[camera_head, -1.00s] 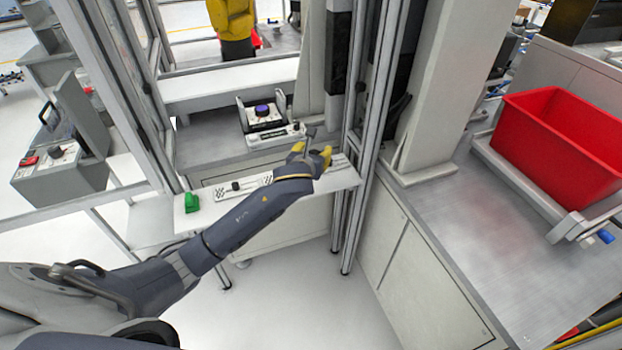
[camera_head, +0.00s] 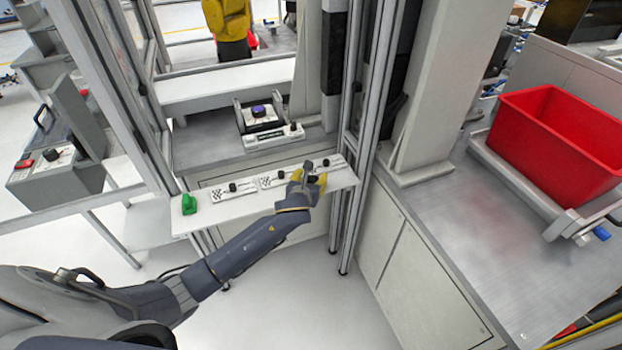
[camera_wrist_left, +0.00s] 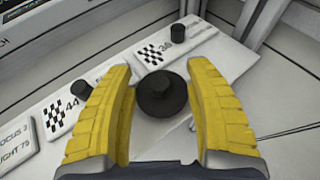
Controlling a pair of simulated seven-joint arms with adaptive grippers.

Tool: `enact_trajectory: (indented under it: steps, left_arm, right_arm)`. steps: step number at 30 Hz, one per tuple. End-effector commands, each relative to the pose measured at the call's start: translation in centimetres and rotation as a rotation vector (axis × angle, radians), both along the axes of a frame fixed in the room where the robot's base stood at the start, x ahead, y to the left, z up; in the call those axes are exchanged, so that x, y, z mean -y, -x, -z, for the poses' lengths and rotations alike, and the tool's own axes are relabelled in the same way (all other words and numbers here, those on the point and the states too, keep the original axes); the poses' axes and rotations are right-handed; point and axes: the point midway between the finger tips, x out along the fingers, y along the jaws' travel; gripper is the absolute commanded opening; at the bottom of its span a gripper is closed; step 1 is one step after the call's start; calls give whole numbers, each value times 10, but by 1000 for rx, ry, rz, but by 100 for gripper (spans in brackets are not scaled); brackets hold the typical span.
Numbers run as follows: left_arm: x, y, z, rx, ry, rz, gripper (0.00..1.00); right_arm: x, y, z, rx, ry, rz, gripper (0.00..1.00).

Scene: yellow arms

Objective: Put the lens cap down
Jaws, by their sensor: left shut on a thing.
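My left gripper (camera_head: 309,182) is over the right part of a narrow white shelf (camera_head: 215,211). In the left wrist view its yellow fingers (camera_wrist_left: 162,95) are shut on the lens cap (camera_wrist_left: 162,97), a round black disc with a small raised knob. In the head view the cap is mostly hidden by the fingers. White plates with checker patterns lie on the shelf, such as a plate (camera_wrist_left: 150,54) just beyond the cap. I cannot tell whether the cap touches the shelf. My right gripper is not in view.
Small black knobs (camera_head: 232,187) stand on the plates. A green object (camera_head: 189,204) sits at the shelf's left end. A device with a purple-blue top (camera_head: 259,111) stands behind the shelf. Upright metal posts (camera_head: 362,130) rise at its right. A red bin (camera_head: 560,140) is far right.

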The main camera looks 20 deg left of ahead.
Motion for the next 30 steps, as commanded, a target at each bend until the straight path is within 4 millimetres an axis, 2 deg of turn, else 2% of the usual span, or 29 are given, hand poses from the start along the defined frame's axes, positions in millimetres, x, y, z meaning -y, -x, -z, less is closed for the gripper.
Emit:
enact_trajectory:
  steps: [27,28,30]
  left_arm:
    - [0,0,12,1,0,0,35]
    - [0,0,13,1,0,0,59]
    - [0,0,12,1,0,0,68]
  right_arm:
    - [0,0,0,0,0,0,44]
    - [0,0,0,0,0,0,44]
    - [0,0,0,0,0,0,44]
